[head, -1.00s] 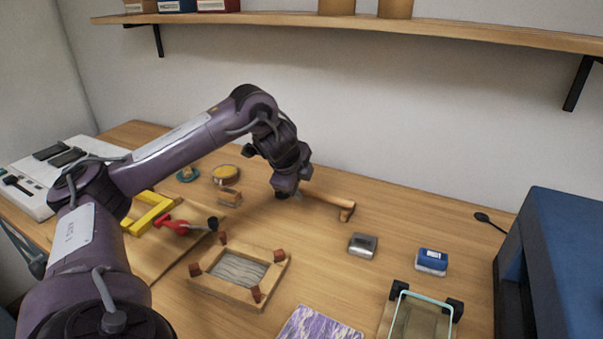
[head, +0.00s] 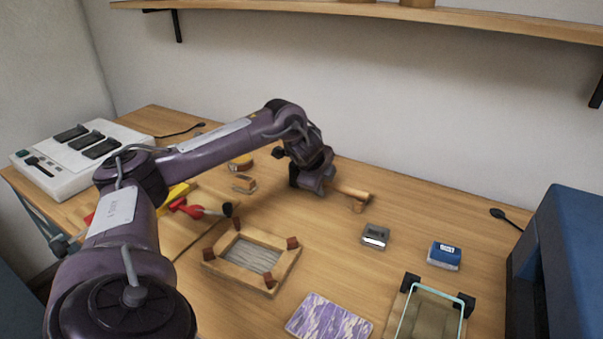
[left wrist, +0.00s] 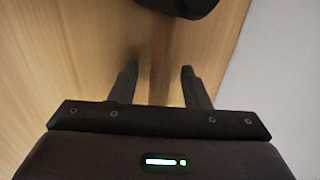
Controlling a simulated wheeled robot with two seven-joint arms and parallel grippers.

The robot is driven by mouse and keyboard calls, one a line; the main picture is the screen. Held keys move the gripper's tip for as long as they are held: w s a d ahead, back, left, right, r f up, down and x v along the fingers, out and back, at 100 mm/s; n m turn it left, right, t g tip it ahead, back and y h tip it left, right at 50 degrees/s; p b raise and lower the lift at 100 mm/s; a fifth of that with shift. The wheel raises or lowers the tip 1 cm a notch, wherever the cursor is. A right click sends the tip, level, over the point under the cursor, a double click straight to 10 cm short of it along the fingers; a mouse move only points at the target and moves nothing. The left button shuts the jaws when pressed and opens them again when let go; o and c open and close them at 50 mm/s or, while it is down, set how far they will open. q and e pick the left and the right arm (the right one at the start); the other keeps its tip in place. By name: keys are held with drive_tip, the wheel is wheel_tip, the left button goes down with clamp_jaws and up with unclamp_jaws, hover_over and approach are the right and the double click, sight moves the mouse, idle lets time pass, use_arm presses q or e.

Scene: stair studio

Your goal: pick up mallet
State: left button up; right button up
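The wooden mallet (head: 349,191) lies on the bench at the back, partly hidden behind my left gripper. Its light brown right end and a short piece pointing down show. My left gripper (head: 318,194) is low over the bench at the left end of the visible part. In the left wrist view its two dark fingers (left wrist: 158,70) are apart, with shadowed wood-coloured surface between them. I cannot tell there whether the mallet is between them. A dark rounded shape (left wrist: 180,5) shows at that view's top edge; I cannot tell what it is. My right gripper is not in view.
A wooden frame (head: 222,266), metal box (head: 375,236), blue-and-white block (head: 444,256) and purple patterned pad (head: 328,318) lie in front. A red tool with a dark tip (head: 200,210) and small wooden block (head: 244,184) are left. A blue machine (head: 570,250) stands right.

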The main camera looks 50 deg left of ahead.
use_arm(q)
clamp_jaws()
drive_tip(key=shift+r, duration=0.2)
